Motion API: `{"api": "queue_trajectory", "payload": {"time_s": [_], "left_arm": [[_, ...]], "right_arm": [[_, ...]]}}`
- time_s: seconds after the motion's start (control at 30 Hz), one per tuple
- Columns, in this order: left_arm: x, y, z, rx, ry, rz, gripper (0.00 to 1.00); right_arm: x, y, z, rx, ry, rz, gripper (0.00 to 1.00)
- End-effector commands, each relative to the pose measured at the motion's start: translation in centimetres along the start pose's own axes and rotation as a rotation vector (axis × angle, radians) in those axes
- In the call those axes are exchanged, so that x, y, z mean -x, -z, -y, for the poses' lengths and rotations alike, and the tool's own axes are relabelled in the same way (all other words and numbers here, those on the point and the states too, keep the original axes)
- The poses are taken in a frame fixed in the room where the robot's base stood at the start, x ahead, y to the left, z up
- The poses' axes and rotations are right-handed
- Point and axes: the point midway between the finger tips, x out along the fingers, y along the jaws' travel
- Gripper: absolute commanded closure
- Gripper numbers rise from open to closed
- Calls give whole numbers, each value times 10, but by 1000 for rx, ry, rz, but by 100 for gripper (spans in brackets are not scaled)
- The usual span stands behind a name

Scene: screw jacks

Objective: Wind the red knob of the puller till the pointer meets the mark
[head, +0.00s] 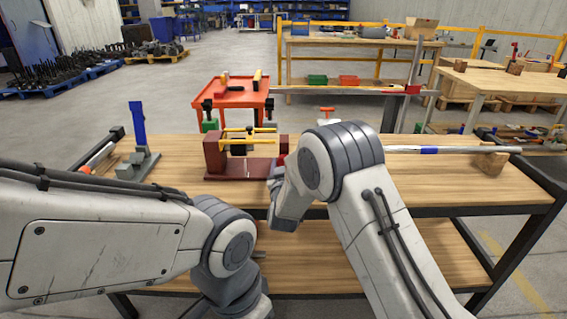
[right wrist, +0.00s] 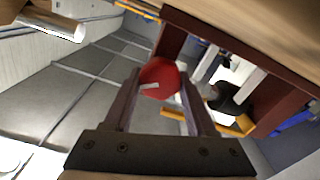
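The puller (head: 213,155) is a dark red frame with yellow bars, standing on a dark red base on the wooden bench. It also shows at the right of the right wrist view (right wrist: 290,88). Its round red knob (right wrist: 160,78), with a white stripe, faces the wrist camera. My right gripper (right wrist: 160,82) has one finger on each side of the knob, and the knob fills the gap at the fingertips. In the head view my right wrist largely hides the knob and fingers. I cannot make out the pointer or the mark. My left gripper is out of view.
A grey stand with a blue upright (head: 138,125) stands left of the puller. A silver rod (head: 455,150) rests on a wooden block (head: 490,162) at the right. A red cart (head: 232,92) is behind the bench. Bare bench top lies between stand and puller.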

Motion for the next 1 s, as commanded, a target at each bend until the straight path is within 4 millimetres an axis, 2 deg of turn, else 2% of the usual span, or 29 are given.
{"api": "queue_trajectory", "payload": {"time_s": [0.03, 0.07, 0.1, 0.27, 0.5, 0.63, 0.9, 0.93, 1.0], "left_arm": [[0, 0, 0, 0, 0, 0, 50], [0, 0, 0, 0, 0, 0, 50], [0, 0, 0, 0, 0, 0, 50], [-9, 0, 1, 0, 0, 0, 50], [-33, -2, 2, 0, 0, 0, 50], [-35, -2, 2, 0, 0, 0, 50], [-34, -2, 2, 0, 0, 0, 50], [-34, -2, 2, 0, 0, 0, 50], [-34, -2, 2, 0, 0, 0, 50]], "right_arm": [[0, 0, 0, 0, 0, 0, 82], [0, 0, 0, 0, 0, 0, 94], [0, 0, 0, 0, 0, 0, 99], [0, -3, 1, -63, -1, -2, 99], [0, -3, 0, -313, -1, -4, 99], [0, -1, -1, -373, 0, -2, 99], [0, 0, -2, -377, 0, 0, 99], [0, 0, -2, -377, 0, 0, 36], [0, 0, -2, -377, 0, 0, 13]]}}
